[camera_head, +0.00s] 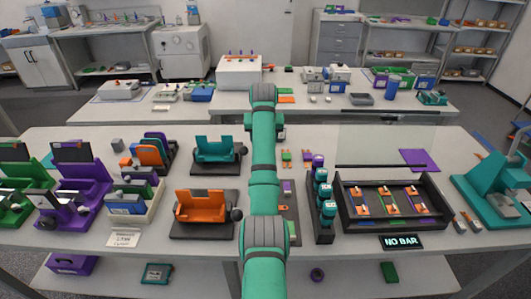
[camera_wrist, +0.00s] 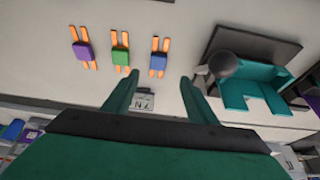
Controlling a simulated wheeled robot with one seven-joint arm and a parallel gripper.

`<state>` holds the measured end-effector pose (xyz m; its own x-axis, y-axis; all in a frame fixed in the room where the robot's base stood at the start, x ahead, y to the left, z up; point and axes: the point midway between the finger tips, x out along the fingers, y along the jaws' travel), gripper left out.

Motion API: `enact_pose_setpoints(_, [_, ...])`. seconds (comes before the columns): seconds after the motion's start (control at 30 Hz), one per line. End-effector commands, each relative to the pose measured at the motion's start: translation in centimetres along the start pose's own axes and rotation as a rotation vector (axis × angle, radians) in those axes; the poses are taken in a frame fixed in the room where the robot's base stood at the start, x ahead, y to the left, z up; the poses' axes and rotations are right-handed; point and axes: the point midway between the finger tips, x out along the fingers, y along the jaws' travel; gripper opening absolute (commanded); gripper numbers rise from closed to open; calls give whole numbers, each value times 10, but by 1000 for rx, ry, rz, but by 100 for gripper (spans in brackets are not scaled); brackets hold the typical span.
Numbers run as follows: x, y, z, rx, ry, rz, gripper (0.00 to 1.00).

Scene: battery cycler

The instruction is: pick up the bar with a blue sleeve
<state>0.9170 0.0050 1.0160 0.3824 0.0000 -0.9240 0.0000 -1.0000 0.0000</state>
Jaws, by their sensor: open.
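The bar with a blue sleeve (camera_wrist: 158,62) lies on the pale table in the wrist view, with orange prongs at both ends. It is the right one of a row of three, beside a bar with a green sleeve (camera_wrist: 120,57) and a bar with a purple sleeve (camera_wrist: 82,51). My gripper (camera_wrist: 160,78) is open, its two teal fingers apart with nothing held between them. The blue-sleeved bar appears just beyond the fingertips in this view; the height gap is hard to judge. In the head view my arm hides the gripper, and I cannot pick out the blue sleeve.
A teal fixture on a dark base (camera_wrist: 255,82) stands right of the fingers in the wrist view. In the head view, an orange fixture (camera_head: 204,205) stands left of my arm. A black tray (camera_head: 345,214) with bars and a "NO BAR" sign (camera_head: 403,242) are at right.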

Motion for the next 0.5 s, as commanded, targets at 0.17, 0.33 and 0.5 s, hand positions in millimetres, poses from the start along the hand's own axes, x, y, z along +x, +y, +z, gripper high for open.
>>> enact_pose_setpoints(0.17, [21, -2, 1, -2, -5, -1, 52])
enact_pose_setpoints(0.33, [44, -2, 1, -2, -3, -1, 52])
enact_pose_setpoints(0.5, [55, -1, 0, -2, -1, -1, 52])
